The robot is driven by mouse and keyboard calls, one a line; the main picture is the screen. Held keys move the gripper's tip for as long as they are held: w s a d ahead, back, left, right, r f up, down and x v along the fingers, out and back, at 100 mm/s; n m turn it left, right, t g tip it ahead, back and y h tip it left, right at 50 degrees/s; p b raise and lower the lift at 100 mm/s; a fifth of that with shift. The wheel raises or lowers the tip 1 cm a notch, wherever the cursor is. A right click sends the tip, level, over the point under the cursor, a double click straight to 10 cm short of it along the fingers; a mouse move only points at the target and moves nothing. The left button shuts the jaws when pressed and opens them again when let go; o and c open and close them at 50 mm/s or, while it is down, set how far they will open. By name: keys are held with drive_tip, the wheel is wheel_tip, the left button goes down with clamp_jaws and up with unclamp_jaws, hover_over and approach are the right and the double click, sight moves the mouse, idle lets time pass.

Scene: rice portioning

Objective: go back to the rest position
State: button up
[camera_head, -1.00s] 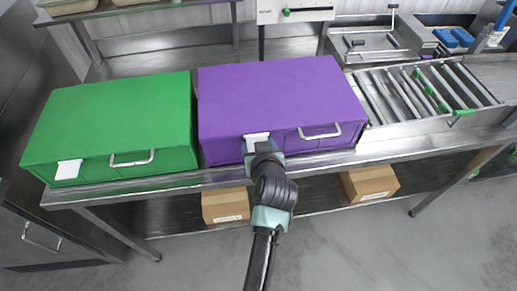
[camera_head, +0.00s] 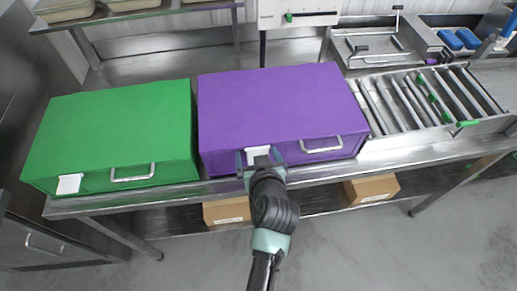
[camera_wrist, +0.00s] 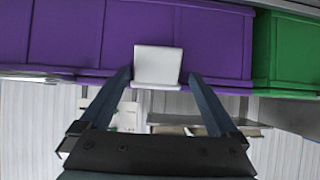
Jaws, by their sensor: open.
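My gripper (camera_head: 262,160) is at the front face of the purple box (camera_head: 275,105) in the head view. Its two fingers are spread apart, one on each side of a white tab (camera_head: 258,153) on that face. In the wrist view the fingers of my gripper (camera_wrist: 158,80) flank the white tab (camera_wrist: 158,65) with a gap on both sides, and nothing is held. The wrist view shows the purple box (camera_wrist: 75,35) close ahead.
A green box (camera_head: 115,130) stands left of the purple box on the steel table (camera_head: 185,188). A roller conveyor (camera_head: 420,100) is at the right. Cardboard boxes (camera_head: 226,209) sit on the lower shelf. The floor (camera_head: 380,250) in front is clear.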

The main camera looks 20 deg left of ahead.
drive_tip(key=shift+v, duration=1.05)
drive_tip(key=shift+d+r, duration=0.1)
drive_tip(key=shift+r, duration=0.1)
drive_tip(key=shift+d+f, duration=0.1)
drive_tip(key=shift+f, duration=0.05)
